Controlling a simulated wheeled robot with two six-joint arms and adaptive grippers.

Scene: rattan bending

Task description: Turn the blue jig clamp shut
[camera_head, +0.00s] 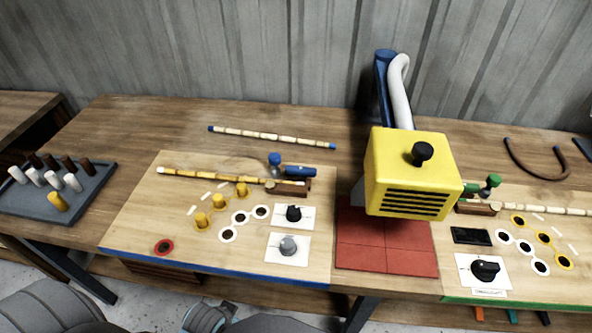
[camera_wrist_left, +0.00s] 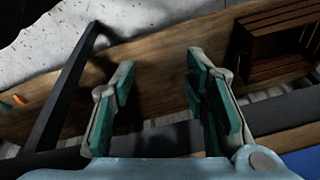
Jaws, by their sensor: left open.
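The blue jig clamp (camera_head: 299,171) is on the left board, a blue bar pointing right with a round blue knob (camera_head: 274,158) at its left. A small wooden block (camera_head: 287,187) is in front of it. A rattan pole (camera_head: 215,176) lies along the board with its right end at the block. I cannot tell how tightly the clamp bears on it. My left gripper (camera_wrist_left: 160,85) is open and empty in the left wrist view, low near the table's front edge and away from the clamp. My right gripper is not in view.
Yellow pegs (camera_head: 201,220), white rings (camera_head: 239,217) and two dials (camera_head: 289,246) are on the left board. A yellow machine (camera_head: 408,165) stands right of the clamp over a red pad (camera_head: 380,250). A second pole (camera_head: 270,135) lies behind. A wooden crate (camera_wrist_left: 285,40) is below the tabletop.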

